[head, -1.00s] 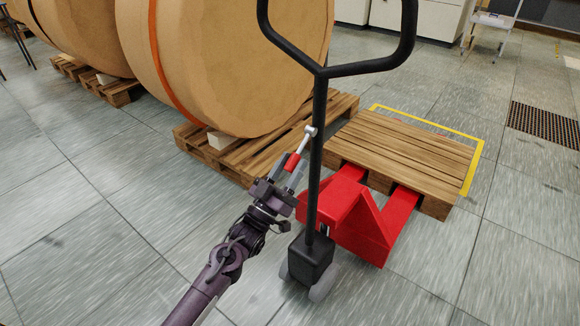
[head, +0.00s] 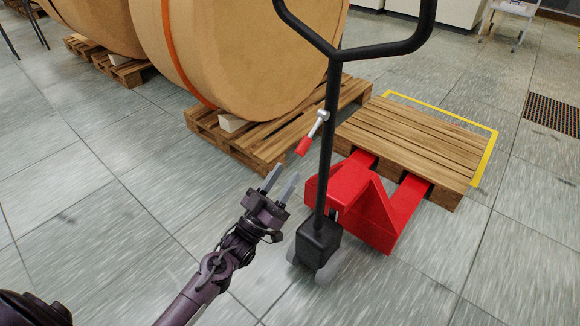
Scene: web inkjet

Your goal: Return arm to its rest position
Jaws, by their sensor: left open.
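My left gripper (head: 279,184) is open and empty in the lower middle of the head view. Its two grey fingers point up and to the right. It is apart from the small lever with a red grip (head: 303,146), which sticks out from the black handle post (head: 328,140) of the red pallet jack (head: 352,187). The lever slants down to the left, and the gripper is below and left of it. My left arm comes in from the bottom. My right gripper is not in view.
The jack's forks are under an empty wooden pallet (head: 420,135) inside a yellow floor marking (head: 450,117). Large brown paper rolls (head: 240,60) rest on wooden pallets (head: 262,142) behind. Tiled floor (head: 100,220) is clear to the left. A dark floor mat (head: 552,113) lies at right.

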